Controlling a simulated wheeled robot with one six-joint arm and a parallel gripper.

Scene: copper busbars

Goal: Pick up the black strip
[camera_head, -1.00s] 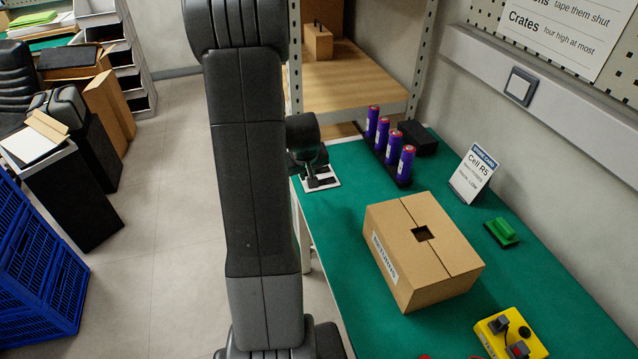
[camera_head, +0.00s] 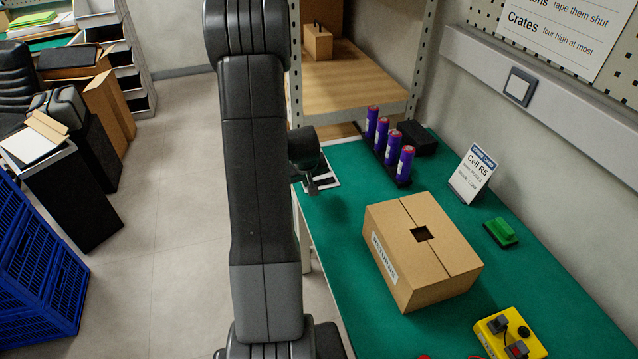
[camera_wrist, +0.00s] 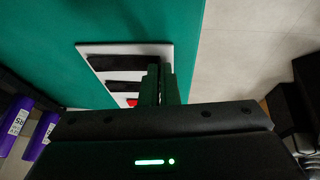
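A white plate (camera_wrist: 82,48) with several dark strips lies on the green table, and it also shows in the head view (camera_head: 334,183). In the wrist view one black strip (camera_wrist: 115,62) runs along the plate towards my fingertips. Another black strip (camera_wrist: 122,87) lies below it, and a red patch (camera_wrist: 132,102) shows near the plate's lower edge. My gripper (camera_wrist: 160,72) points down over the plate's right side, and it also shows in the head view (camera_head: 314,187). Its fingers are close together and hide part of the plate. Whether anything is between them is unclear.
A rack of purple cylinders (camera_head: 404,163) stands right of the plate, with a black block (camera_head: 420,138) behind. A cardboard box (camera_head: 410,240), a green block (camera_head: 502,231) and a yellow control box (camera_head: 495,335) are nearer. The table's left edge is close to the plate.

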